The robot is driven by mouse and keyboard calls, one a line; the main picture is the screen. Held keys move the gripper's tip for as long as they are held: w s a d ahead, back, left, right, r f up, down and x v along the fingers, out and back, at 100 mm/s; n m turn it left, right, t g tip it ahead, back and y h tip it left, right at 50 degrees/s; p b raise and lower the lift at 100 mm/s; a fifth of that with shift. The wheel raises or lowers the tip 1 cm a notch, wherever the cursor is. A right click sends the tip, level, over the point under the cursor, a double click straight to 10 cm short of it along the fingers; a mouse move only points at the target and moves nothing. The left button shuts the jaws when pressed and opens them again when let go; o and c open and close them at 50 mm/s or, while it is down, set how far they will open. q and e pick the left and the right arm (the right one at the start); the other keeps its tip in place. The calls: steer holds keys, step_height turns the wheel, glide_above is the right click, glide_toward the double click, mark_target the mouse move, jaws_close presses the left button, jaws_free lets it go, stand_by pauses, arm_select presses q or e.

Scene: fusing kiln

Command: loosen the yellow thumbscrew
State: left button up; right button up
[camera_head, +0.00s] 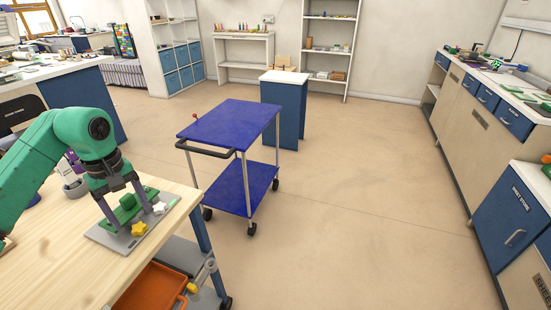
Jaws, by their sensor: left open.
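The yellow thumbscrew (139,229) is a small star-shaped knob at the front edge of a grey plate (108,238) on the wooden table. Green blocks (128,202) stand on the plate behind it. A pale star-shaped knob (160,208) sits to its right. My left gripper (133,217) points down over the plate with its two fingers spread apart. The fingertips are just behind the yellow thumbscrew, one to each side of the green blocks; I cannot tell whether they touch anything. My right gripper is out of view.
The wooden table (60,265) has free room left of the plate. An orange tray (150,290) is below its right edge, beside another yellow knob (192,288). A blue trolley (235,122) stands beyond, with open floor to its right. Counters line the right wall.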

mark_target(139, 228)
arm_select(q)
step_height(139, 228, up, 10)
steer(key=p, duration=0.5)
steer(key=w+d+f+t+h, duration=0.1)
steer(key=w+d+h, duration=0.2)
steer(key=d, duration=0.6)
steer(key=w+d+f+t+h, duration=0.2)
steer(key=d+h, duration=0.1)
steer(key=d, duration=0.7)
steer(key=d+r+n+t+h, duration=0.1)
steer(key=d+r+n+h, duration=0.1)
steer(key=d, duration=0.5)
steer(key=d+r+n+t+h, duration=0.1)
steer(key=d+r+n+h, duration=0.2)
steer(key=d+h, duration=0.3)
steer(key=shift+s+d+r, duration=0.25)
steer(key=shift+d+r, duration=0.1)
steer(key=shift+r, duration=0.55)
